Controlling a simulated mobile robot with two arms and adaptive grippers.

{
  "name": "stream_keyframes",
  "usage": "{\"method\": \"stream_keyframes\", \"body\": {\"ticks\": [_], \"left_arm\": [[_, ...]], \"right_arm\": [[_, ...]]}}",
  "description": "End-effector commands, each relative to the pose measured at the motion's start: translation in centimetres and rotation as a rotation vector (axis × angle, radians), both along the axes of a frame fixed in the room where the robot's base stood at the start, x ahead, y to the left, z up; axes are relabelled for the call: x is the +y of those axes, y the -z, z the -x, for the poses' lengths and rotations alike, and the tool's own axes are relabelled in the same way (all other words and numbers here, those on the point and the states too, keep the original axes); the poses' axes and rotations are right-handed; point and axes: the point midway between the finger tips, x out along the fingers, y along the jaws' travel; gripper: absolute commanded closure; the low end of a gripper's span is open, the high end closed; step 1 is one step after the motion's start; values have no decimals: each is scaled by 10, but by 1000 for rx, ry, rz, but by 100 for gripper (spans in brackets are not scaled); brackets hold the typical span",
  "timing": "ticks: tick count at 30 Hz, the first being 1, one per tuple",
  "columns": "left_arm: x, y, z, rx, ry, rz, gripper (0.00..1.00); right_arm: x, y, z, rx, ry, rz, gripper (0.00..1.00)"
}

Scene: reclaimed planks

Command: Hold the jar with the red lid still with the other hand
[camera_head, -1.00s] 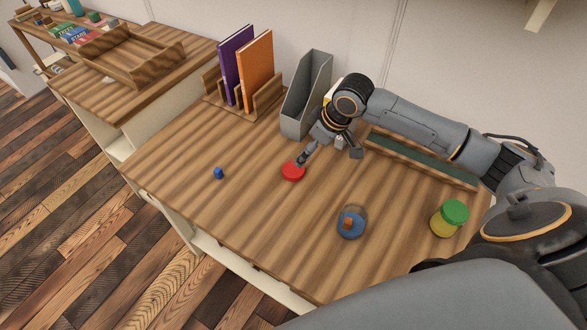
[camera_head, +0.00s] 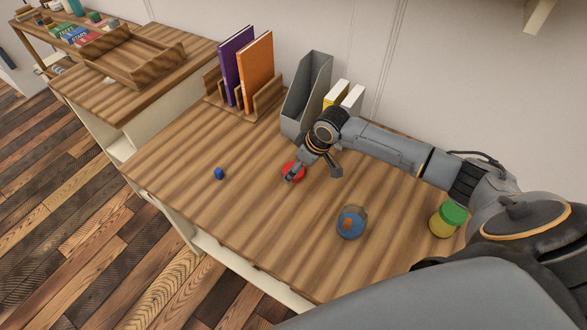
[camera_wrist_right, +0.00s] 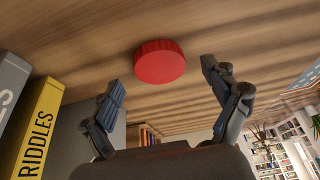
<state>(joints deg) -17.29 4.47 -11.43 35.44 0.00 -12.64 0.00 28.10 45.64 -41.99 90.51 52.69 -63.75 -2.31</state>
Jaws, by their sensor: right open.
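A red ribbed lid (camera_head: 290,168) sits on the wooden desk, partly covered by my right gripper in the head view. It shows fully in the right wrist view (camera_wrist_right: 160,62); no jar body is visible under it, and I cannot tell if one is there. My right gripper (camera_head: 312,174) is open and empty, its fingers (camera_wrist_right: 164,84) on either side below the lid in that view, apart from it. A round, clear jar (camera_head: 350,223) with blue and an orange piece showing stands to the front right, with no red lid on it. My left gripper is out of view.
A yellow jar with a green lid (camera_head: 448,219) stands at the right, near my arm. A small blue block (camera_head: 219,174) lies left of the lid. A grey file holder (camera_head: 306,95) and book rack (camera_head: 262,103) stand behind.

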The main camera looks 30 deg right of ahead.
Motion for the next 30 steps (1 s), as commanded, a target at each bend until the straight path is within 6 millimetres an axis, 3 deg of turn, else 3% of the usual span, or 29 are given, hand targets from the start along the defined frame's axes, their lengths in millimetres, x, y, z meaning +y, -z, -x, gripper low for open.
{"method": "stream_keyframes", "body": {"ticks": [4, 14, 15, 21, 30], "left_arm": [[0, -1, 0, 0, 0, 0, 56], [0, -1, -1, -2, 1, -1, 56], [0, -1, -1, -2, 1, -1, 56], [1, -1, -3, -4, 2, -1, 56], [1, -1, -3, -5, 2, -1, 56]], "right_arm": [[3, 13, -5, -1, 0, 0, 13], [3, 15, -6, -2, -1, 1, 13], [3, 15, -6, -2, -1, 1, 15], [3, 14, -5, -2, -1, 1, 52], [3, 15, -5, -1, -1, 1, 53]]}}
